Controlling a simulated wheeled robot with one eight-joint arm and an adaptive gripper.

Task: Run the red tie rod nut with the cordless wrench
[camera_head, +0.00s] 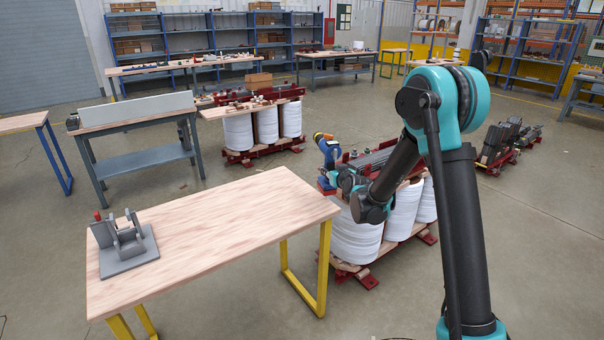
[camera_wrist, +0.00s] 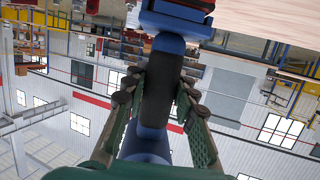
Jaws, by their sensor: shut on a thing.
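The cordless wrench (camera_head: 328,151) is blue with a yellow and black nose, held up beside the nearest core. My gripper (camera_head: 342,181) is shut on its handle. In the wrist view my gripper's green fingers (camera_wrist: 158,88) close from both sides around the wrench's dark grip (camera_wrist: 160,70), with blue parts above and below it. The nearest core (camera_head: 359,238) has white coils and red clamp beams (camera_head: 352,158) on top. My arm hides part of this core. I cannot single out the red tie rod nut, and contact between wrench and core cannot be told.
A wooden table (camera_head: 215,225) with yellow legs stands left of the core and carries a grey fixture (camera_head: 128,248) with a red knob. Another core (camera_head: 267,125) stands behind. Grey floor (camera_head: 540,230) is open at right.

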